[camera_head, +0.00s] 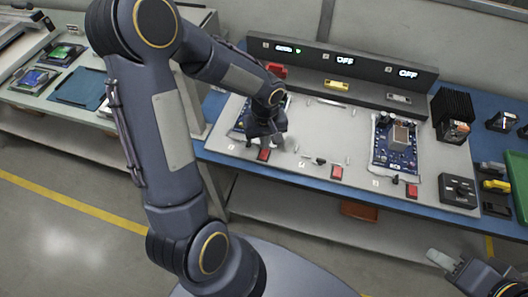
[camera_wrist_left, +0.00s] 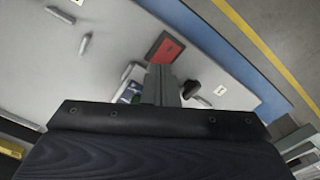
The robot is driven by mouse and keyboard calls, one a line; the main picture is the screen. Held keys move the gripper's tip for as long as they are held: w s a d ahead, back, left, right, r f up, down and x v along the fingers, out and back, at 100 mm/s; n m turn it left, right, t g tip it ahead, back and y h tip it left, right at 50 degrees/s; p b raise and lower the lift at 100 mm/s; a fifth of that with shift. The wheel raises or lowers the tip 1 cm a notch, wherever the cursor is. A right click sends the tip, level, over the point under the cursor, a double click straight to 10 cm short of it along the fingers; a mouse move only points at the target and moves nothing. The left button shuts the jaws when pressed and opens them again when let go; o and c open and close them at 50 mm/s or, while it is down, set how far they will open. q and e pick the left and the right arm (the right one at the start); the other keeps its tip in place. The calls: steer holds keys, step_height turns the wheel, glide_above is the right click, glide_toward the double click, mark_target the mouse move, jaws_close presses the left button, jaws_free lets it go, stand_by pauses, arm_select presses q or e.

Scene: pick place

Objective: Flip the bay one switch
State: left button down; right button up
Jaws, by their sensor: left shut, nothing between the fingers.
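The bay one switch is a red square (camera_head: 264,155) at the front left of the grey panel. It also shows in the left wrist view (camera_wrist_left: 166,49), just beyond my fingertips. My left gripper (camera_head: 266,144) is shut and empty, right above and behind this switch; I cannot tell whether it touches. Its shut fingers also show in the left wrist view (camera_wrist_left: 160,72). The bay one display (camera_head: 284,49) is lit with a green dot beside it. My right gripper (camera_head: 440,260) is at the lower right, away from the panel; its finger opening is unclear.
Two more red switches, the middle one (camera_head: 337,173) and the right one (camera_head: 412,191), line the panel's front edge. Their displays read OFF. A circuit board (camera_head: 381,156) lies in the right bay. A black heatsink block (camera_head: 453,107) stands further right. The middle bay is mostly clear.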

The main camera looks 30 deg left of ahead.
arm_select(q)
steer(key=shift+f+b, duration=0.95)
stand_by(0.6)
steer(key=shift+r, duration=0.15)
steer(key=shift+r+p, duration=2.45)
steer(key=shift+r, duration=1)
steer(key=s+d+r+m+t+h, duration=0.2)
steer(key=s+r+m, duration=0.1)
steer(key=s+r, duration=0.4)
steer(key=s+d+r+m+t+h, duration=0.1)
steer(key=s+d+r+m+t, duration=0.1)
steer(key=s+r, duration=0.5)
steer(key=s+m+t, duration=0.1)
steer(key=s+m, duration=0.1)
steer(key=s, duration=0.1)
steer(key=shift+t+h, duration=0.3)
steer(key=shift+h, duration=0.1)
